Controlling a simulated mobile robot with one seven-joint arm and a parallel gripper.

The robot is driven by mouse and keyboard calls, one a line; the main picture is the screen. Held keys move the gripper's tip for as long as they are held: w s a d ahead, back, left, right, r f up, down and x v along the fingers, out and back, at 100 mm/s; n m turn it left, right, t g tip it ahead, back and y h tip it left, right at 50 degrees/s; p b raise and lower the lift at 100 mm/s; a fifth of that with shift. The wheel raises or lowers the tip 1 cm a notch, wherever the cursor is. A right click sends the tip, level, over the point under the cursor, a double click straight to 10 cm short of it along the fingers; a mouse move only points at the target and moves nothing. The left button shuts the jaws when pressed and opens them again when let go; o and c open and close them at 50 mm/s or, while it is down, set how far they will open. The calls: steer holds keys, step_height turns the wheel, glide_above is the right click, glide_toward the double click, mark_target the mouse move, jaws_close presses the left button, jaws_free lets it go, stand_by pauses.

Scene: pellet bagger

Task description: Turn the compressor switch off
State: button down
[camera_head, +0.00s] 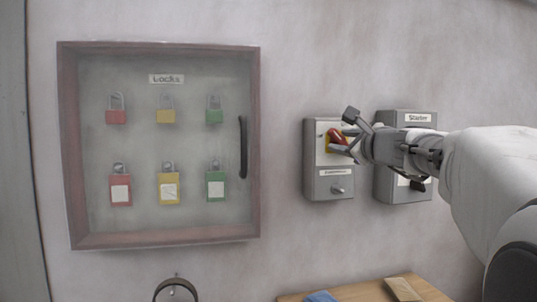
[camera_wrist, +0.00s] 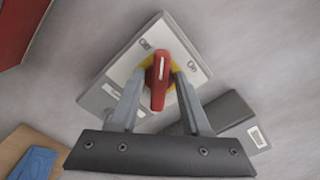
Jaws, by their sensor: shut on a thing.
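The compressor switch box (camera_head: 322,187) is a grey box on the wall, with a lower label too small to read surely. Its red handle (camera_head: 337,136) sits on a yellow plate. My gripper (camera_head: 345,138) reaches it from the right. In the wrist view, the red handle (camera_wrist: 158,80) lies between the two fingers of my gripper (camera_wrist: 158,92), which is shut on it. The switch box (camera_wrist: 120,72) shows "Off" at the upper left and "On" at the right. The handle's white mark is near its top, between the two words. The fingers hide part of the yellow plate.
A second grey box labelled "Starter" (camera_head: 418,117) hangs just right, partly behind my arm. A glass-fronted lock cabinet (camera_head: 253,205) with several padlocks hangs at left. A wooden table (camera_head: 345,293) with a blue cloth (camera_head: 320,297) stands below.

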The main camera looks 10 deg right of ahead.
steer(key=shift+a+f+n+b, duration=0.1)
steer(key=shift+f+n+b, duration=0.05)
steer(key=shift+n+b, duration=1.95)
steer(key=shift+f+n+b, duration=0.15)
steer(key=shift+n+b, duration=1.55)
steer(key=shift+n, duration=0.7)
steer(key=shift+r, duration=0.1)
steer(key=c, duration=0.7)
jaws_free()
steer(key=shift+s, duration=0.2)
